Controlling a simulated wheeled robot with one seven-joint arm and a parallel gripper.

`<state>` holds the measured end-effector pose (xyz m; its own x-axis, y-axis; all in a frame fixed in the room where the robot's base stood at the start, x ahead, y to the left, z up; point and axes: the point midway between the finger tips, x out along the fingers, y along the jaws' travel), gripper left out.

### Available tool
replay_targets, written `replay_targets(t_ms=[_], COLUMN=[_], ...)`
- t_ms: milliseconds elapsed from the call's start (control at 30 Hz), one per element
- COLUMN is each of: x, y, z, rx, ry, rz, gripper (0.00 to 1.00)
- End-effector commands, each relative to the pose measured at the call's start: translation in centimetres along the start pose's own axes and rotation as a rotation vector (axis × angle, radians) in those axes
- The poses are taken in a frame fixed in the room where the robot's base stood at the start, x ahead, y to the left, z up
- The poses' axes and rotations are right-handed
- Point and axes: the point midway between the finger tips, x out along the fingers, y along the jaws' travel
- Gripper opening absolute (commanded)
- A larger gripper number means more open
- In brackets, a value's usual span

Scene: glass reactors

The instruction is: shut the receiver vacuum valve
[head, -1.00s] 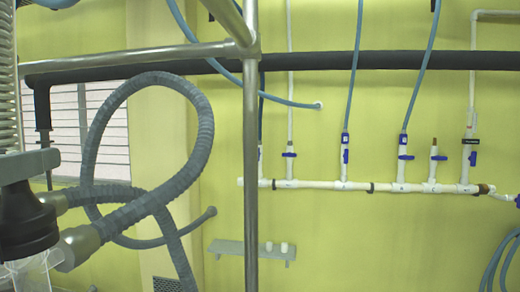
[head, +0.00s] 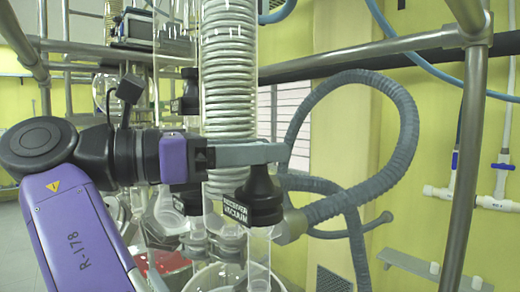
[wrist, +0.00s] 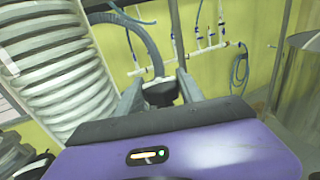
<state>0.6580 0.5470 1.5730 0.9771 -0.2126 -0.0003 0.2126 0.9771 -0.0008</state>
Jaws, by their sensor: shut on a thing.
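The receiver vacuum valve is a black knob with a flared base labelled "RECEIVER VACUUM" (head: 258,203). It sits in front of the coiled glass column, beside the grey hose fitting. My gripper (head: 272,155) reaches in from the left, with its grey fingers at the top of the knob. In the wrist view my gripper (wrist: 160,88) has a finger on each side of the black knob (wrist: 160,95) and is shut on it. The near finger hides part of the knob's top, so the exact grip and the valve's turn position cannot be told.
The coiled glass condenser (head: 228,80) stands just behind my fingers. A thick grey hose (head: 408,130) loops to the right of the valve. A metal frame post (head: 465,170) stands further right. Glassware (head: 165,215) lies below my wrist.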

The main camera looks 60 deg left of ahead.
Motion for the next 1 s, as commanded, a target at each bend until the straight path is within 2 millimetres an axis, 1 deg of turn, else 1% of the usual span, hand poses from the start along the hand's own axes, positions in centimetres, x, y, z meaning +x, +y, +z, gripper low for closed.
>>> replay_targets(t_ms=[467,500,567,600,1000], x=[-0.03,-0.03,-0.02,-0.01,0.02], y=[0.03,0.03,0.03,0.03,0.02], z=[-0.01,-0.01,0.00,0.00,0.03], rx=[0.001,0.001,0.001,0.001,0.001], ry=[0.000,0.000,0.000,0.000,0.000], rz=[-0.015,-0.015,-0.015,-0.015,-0.015], gripper=[0.04,0.47,0.59,0.66,0.67])
